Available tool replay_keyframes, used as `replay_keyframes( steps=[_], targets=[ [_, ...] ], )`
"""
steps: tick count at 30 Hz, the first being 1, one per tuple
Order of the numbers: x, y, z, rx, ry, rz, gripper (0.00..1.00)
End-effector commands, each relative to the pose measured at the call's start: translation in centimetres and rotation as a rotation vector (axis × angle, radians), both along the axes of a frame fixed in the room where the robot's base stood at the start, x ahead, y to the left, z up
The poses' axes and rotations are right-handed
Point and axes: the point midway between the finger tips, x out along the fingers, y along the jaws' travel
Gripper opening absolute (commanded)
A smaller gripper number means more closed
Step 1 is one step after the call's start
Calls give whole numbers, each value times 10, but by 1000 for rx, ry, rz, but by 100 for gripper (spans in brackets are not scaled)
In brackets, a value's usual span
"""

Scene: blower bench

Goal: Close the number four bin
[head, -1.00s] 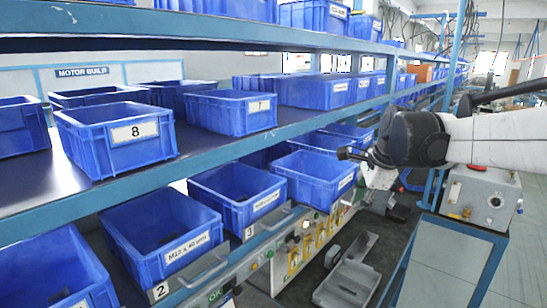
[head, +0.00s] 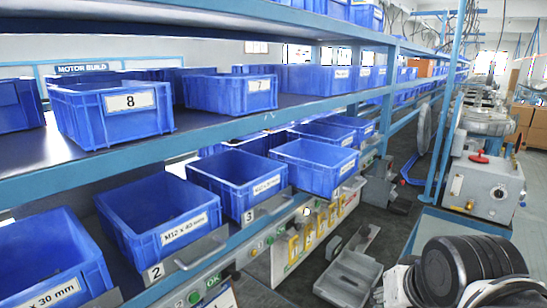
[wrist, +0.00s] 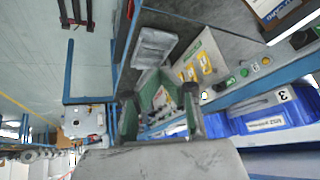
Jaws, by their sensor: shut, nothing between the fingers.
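In the head view the lower row holds open-topped blue bins. The bin past number three, taken as the number four bin (head: 318,178), appears to stick out further than its neighbours; its number is not readable. Bin three (head: 235,182) has a plate marked 3 and a grey handle below. My gripper is out of the head view. In the wrist view my gripper (wrist: 160,103) is shut and empty, above the bench-front area. A blue bin (wrist: 265,120) with a plate marked 3 is at the right there.
Bin two (head: 160,215) stands nearer on the lower row, and bins seven (head: 232,93) and eight (head: 115,112) stand on the shelf above. A grey tray (head: 349,278) lies below the row. A grey control box (head: 485,187) stands at the right.

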Motion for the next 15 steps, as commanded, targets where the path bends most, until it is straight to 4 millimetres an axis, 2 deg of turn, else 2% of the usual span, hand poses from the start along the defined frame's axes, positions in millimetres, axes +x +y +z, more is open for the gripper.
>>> replay_keyframes(
  steps=[1, 5, 11, 15],
  targets=[
    [-8, 0, -9, -29, -10, 37, 0],
    [-20, 0, -21, -87, -26, 108, 0],
    [-23, 0, -25, -109, -33, 137, 27],
    [-14, 4, -25, -56, -35, 119, 28]
  ],
)
